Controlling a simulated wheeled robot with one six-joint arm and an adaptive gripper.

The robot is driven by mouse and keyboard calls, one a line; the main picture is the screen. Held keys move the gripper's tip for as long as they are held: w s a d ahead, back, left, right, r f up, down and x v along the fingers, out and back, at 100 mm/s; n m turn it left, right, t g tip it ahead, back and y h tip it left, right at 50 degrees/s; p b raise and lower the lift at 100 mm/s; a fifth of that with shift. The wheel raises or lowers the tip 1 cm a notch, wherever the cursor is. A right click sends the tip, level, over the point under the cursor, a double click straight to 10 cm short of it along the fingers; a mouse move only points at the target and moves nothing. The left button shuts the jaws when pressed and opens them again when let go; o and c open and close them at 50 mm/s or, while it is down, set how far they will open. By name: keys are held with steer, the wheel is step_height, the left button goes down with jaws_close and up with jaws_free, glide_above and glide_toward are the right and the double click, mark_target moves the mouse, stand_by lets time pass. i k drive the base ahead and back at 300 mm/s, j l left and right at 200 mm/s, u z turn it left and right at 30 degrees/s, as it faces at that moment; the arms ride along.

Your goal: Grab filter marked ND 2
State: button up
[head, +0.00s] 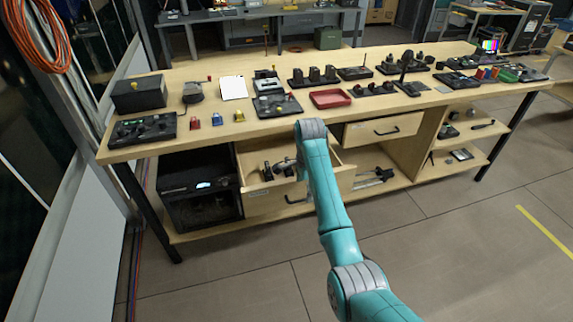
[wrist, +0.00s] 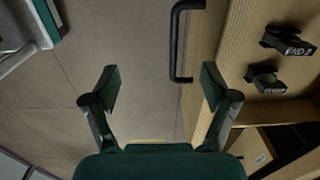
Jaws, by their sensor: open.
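The filter marked ND 2 (wrist: 288,42) is a small black piece with a white-lettered label, lying in the open wooden drawer at the right of the wrist view. A second black piece (wrist: 266,80) with a label too small to read lies beside it in the same drawer. My gripper (wrist: 160,88) is open and empty, its fingers wide apart. It is left of both pieces in the wrist view, near the drawer's front and black handle (wrist: 180,42). In the head view the open drawer (head: 257,187) holds small dark items, partly hidden by my arm.
The long wooden workbench (head: 200,152) carries control panels, a red tray (head: 330,98) and several small devices. A black cabinet (head: 200,190) stands left of the drawer. A closed drawer (head: 385,130) and open shelves are to the right. The floor in front is clear.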

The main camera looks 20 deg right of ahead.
mark_target(288, 170)
steer(key=i, duration=0.75)
steer(key=i+l, duration=0.1)
steer(key=l, duration=0.25)
